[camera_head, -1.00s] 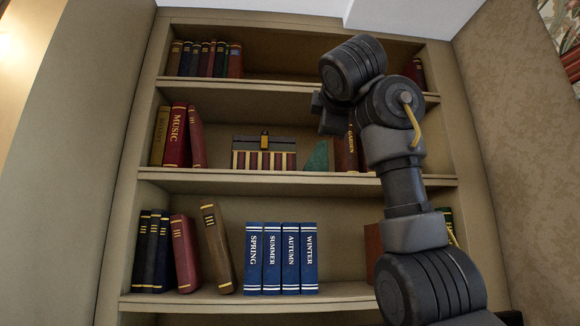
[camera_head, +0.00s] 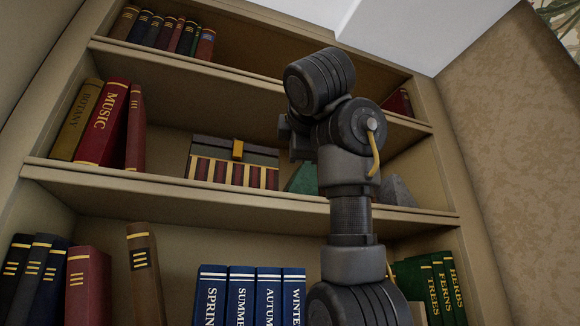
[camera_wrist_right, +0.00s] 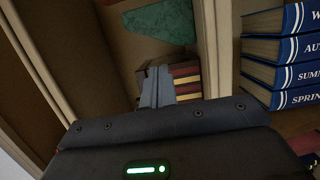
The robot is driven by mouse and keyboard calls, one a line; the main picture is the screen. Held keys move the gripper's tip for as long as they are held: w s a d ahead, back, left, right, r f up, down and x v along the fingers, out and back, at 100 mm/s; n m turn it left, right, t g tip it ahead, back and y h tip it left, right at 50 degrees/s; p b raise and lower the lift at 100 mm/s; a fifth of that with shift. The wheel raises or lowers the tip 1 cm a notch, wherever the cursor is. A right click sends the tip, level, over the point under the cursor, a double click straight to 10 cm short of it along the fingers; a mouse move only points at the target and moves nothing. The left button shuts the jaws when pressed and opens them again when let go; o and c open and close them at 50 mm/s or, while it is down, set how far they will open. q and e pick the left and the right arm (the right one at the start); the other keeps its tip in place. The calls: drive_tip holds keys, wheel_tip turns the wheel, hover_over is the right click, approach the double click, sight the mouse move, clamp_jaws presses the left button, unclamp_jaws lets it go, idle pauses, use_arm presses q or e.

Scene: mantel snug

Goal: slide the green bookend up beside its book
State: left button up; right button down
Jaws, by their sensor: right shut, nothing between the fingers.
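The green bookend (camera_head: 303,180) is a dark green wedge on the middle shelf, just right of a striped chest-like box. My right forearm hides its right side and whatever stands beside it, so the book there cannot be seen now. In the right wrist view, the green bookend (camera_wrist_right: 160,22) shows at the top, beyond the fingers. My right gripper (camera_wrist_right: 158,85) is shut and empty, its fingertips apart from the bookend in the picture. In the head view my right arm covers most of this gripper. My left gripper is out of view.
The striped box (camera_head: 235,165) stands left of the bookend. A grey wedge (camera_head: 395,190) stands right of my arm. Red MUSIC book (camera_head: 103,122) and others lean at the shelf's left. Blue season books (camera_head: 240,295) stand below. The middle shelf's front edge (camera_head: 130,180) runs below the box.

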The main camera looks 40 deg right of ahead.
sight(296, 186)
drive_tip(key=p+x, duration=0.1)
drive_tip(key=x, duration=0.2)
drive_tip(key=a+p+x, duration=0.1)
drive_tip(key=p+x, duration=0.1)
drive_tip(key=x, duration=0.1)
drive_tip(key=w+p+x, duration=0.1)
drive_tip(key=x, duration=0.2)
drive_tip(key=shift+w+f, duration=0.2)
drive_tip(key=shift+f, duration=0.1)
drive_tip(key=shift+w+d+p, duration=0.15)
drive_tip(key=shift+d+p, duration=0.1)
drive_tip(key=shift+p, duration=0.25)
drive_tip(key=shift+w+d+p, duration=0.3)
drive_tip(key=shift+w+d, duration=0.05)
drive_tip(key=shift+w, duration=0.2)
drive_tip(key=shift+w+d+f, duration=0.15)
drive_tip(key=shift+w+f, duration=0.1)
drive_tip(key=shift+w, duration=0.1)
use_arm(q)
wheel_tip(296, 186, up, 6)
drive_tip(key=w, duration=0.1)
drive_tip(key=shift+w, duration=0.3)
use_arm(e)
drive_tip(key=shift+s, duration=0.1)
